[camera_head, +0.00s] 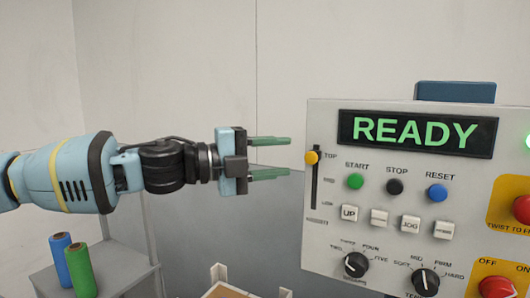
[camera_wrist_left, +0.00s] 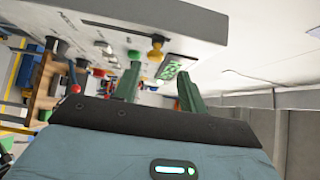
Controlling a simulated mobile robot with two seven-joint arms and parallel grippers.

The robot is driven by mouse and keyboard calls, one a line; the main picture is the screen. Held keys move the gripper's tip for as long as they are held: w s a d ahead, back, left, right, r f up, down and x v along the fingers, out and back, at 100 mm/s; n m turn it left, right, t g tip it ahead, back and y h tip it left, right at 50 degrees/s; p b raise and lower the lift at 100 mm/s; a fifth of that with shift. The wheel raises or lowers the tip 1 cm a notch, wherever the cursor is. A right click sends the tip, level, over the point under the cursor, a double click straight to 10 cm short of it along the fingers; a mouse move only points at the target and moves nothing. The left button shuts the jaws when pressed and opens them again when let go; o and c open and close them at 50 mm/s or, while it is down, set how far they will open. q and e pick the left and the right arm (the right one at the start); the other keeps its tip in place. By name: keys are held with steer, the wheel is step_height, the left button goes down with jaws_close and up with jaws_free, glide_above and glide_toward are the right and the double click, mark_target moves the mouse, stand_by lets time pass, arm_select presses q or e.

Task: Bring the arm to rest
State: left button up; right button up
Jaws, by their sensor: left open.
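My left arm comes in from the left in the head view, and its gripper (camera_head: 270,157) is stretched out level toward the panel. Its two green fingers are apart with nothing between them. The fingertips stop a little left of the grey control panel (camera_head: 325,240), near its yellow slider knob (camera_head: 312,157); I see a gap between them. In the left wrist view the open gripper (camera_wrist_left: 158,82) shows its two green fingers, with the panel (camera_wrist_left: 190,20) beyond, seen tilted. My right gripper is in neither view.
The panel's display (camera_head: 418,133) reads READY in green. Below are a green START button (camera_head: 355,181), a black STOP button (camera_head: 394,187), a blue RESET button (camera_head: 436,193) and dials. A blue spool (camera_head: 60,258) and a green spool (camera_head: 80,270) stand on a grey stand at lower left.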

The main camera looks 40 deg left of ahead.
arm_select(q)
steer(key=shift+s+a, duration=0.15)
steer(key=shift+s, duration=0.15)
stand_by(0.4)
steer(key=n+y, duration=0.2)
steer(key=n, duration=0.4)
glide_toward(314, 222)
steer(key=shift+t, duration=0.3)
steer(key=x, duration=0.4)
steer(key=shift+f, duration=0.2)
steer(key=s+d+f+n+g+y, duration=0.1)
steer(key=s+f+n+y, duration=0.15)
steer(key=f, duration=0.65)
steer(key=s+d+f+n+g+y, duration=0.15)
steer(key=f+n, duration=0.25)
steer(key=f, duration=0.4)
steer(key=s+d+f+n+g+y, duration=0.3)
steer(key=s+f+n+g, duration=0.3)
steer(key=s+f, duration=0.9)
steer(key=s+d+f+n+g, duration=0.4)
steer(key=s+f+g, duration=0.3)
steer(key=s, duration=0.7)
steer(key=w+d+f+t+h, duration=0.1)
steer(key=w+d+f+t, duration=0.2)
steer(key=w+f+t, duration=0.3)
steer(key=shift+w+f+t+h, duration=0.4)
steer(key=shift+f+t, duration=1.05)
steer(key=shift+f, duration=0.95)
